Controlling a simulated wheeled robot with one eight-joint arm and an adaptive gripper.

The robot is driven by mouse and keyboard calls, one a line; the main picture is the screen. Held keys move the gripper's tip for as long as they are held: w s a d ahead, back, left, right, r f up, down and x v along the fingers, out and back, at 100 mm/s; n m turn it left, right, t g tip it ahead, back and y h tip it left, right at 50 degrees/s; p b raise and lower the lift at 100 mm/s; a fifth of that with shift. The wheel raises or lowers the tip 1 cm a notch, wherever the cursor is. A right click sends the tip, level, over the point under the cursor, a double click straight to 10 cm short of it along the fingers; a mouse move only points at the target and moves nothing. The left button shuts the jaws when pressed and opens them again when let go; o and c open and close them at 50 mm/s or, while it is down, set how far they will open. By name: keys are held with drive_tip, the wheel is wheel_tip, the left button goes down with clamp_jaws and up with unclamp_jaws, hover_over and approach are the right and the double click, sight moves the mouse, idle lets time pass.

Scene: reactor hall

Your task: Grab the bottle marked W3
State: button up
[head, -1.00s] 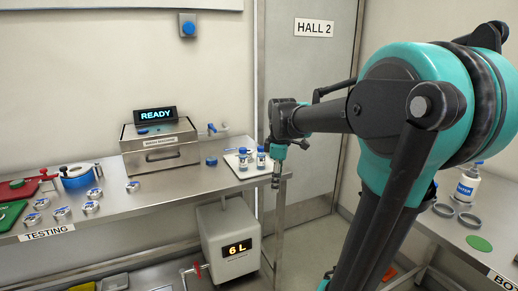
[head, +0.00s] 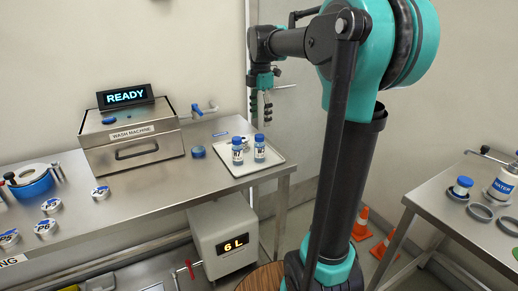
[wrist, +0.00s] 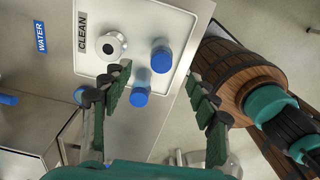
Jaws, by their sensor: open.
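Two small bottles with blue caps stand upright on a white tray (head: 262,172) at the right end of the steel table: a left bottle (head: 237,152) and a right bottle (head: 259,149). Their labels are too small to read surely, so I cannot tell which is W3. In the wrist view the caps show from above, one cap (wrist: 161,60) farther up and one cap (wrist: 140,98) between the fingers in the picture. My gripper (head: 261,108) is open and empty above the tray's back; its spread fingers also show in the wrist view (wrist: 160,100).
A round silver piece (wrist: 111,45) lies on the tray by the CLEAN label (wrist: 82,32). The wash machine (head: 130,140), reading READY, and a blue knob-like cap (head: 198,152) are left. A wooden barrel (wrist: 237,75) is beside the table. Another blue-capped bottle (head: 461,188) stands on the right table.

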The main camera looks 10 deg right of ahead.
sight(260, 135)
wheel_tip(260, 135, down, 8)
drive_tip(key=shift+r, duration=0.2)
drive_tip(key=shift+s+a+f, duration=0.15)
drive_tip(key=shift+f, duration=1.35)
drive_tip(key=shift+s+a+f, duration=0.1)
drive_tip(key=shift+s+f, duration=0.05)
drive_tip(key=shift+f, duration=1.3)
drive_tip(key=c, duration=1.3)
drive_tip(key=shift+r, duration=0.1)
